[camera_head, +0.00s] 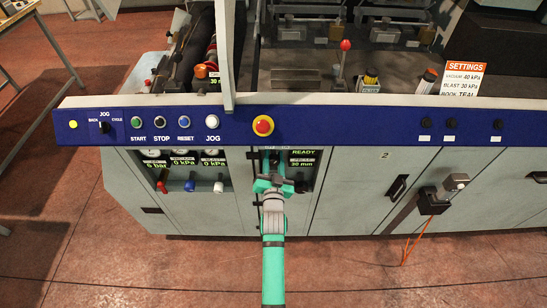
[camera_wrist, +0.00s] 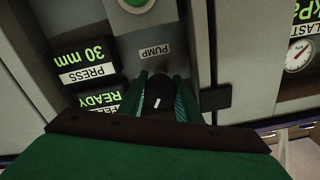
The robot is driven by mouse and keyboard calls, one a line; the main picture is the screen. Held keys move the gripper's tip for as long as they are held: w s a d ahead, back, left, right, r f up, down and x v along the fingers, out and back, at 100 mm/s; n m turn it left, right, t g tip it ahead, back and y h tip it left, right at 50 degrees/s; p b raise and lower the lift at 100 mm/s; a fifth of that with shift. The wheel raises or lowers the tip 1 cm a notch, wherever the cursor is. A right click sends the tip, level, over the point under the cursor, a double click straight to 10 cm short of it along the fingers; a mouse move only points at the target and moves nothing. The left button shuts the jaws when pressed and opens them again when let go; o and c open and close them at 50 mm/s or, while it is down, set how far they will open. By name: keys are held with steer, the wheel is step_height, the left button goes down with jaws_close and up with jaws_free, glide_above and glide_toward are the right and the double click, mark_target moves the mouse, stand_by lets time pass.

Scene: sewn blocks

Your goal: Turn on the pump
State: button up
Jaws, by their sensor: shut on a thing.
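The pump switch is a black rotary knob (camera_wrist: 157,103) with a short white mark, seen in the wrist view beside the white PUMP label (camera_wrist: 154,50). The mark is slightly tilted from the picture's vertical. My gripper (camera_wrist: 160,90) is shut on the knob, with a green finger on either side of it. In the head view my gripper (camera_head: 273,183) is at the cabinet front below the blue control panel, and it hides the knob there.
READY and PRESS 30 mm displays (camera_wrist: 88,62) sit close beside the knob. A red emergency button (camera_head: 263,126) on the blue panel (camera_head: 335,120) is above my gripper. Gauges with red, blue and white knobs (camera_head: 190,185) are to the left. A black handle (camera_head: 397,187) is to the right.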

steer(key=m, duration=0.5)
steer(key=shift+a, duration=0.1)
steer(key=shift+m, duration=0.4)
steer(key=o, duration=0.8)
steer(key=shift+s, duration=0.1)
steer(key=s, duration=1)
steer(key=shift+s, duration=0.35)
steer(key=shift+s, duration=0.1)
